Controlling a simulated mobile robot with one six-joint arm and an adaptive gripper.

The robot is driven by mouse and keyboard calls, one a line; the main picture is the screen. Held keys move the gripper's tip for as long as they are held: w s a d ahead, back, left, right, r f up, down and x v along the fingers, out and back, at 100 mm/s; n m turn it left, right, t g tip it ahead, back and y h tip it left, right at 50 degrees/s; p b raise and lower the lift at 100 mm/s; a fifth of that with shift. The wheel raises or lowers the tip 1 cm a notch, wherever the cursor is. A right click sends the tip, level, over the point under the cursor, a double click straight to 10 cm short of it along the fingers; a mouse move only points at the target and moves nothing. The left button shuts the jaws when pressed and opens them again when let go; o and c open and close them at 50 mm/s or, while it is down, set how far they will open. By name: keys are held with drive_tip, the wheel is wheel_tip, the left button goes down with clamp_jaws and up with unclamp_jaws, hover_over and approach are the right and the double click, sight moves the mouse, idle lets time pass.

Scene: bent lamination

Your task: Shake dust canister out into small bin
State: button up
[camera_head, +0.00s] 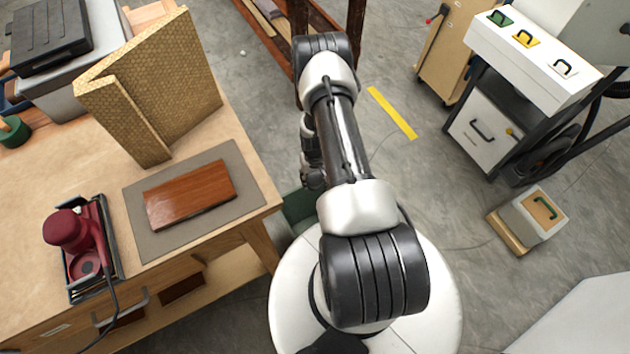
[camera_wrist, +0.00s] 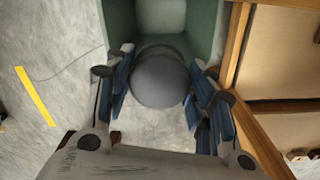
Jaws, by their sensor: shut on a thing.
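The dust canister (camera_wrist: 160,82) shows in the wrist view as a smooth grey rounded body between the blue-padded fingers. My gripper (camera_wrist: 160,95) is shut on it, one finger on each side. The small bin (camera_wrist: 207,30) is green and open, and lies just beyond the canister at the top of the wrist view; the canister overlaps its near edge in the picture. I cannot tell the height between them. In the head view, the bin (camera_head: 298,207) shows only in part beside the workbench, behind my arm. The canister is hidden there.
The workbench (camera_head: 60,165) stands left of my arm, with a brown wood block (camera_head: 190,194) on a grey mat, a red sander (camera_head: 75,235) and a bent gold panel (camera_head: 160,80). A white-topped machine (camera_head: 530,60) and a small box (camera_head: 535,215) stand at right. Floor between is clear.

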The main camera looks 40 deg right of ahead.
drive_tip(key=r, duration=0.3)
drive_tip(key=shift+w+d, duration=0.15)
drive_tip(key=shift+w, duration=0.15)
drive_tip(key=f, duration=0.4)
drive_tip(key=shift+s+a+f, duration=0.15)
drive_tip(key=shift+s+a, duration=0.05)
drive_tip(key=shift+s, duration=0.15)
drive_tip(key=shift+w+d, duration=0.15)
drive_tip(key=shift+w, duration=0.1)
drive_tip(key=shift+s, duration=0.15)
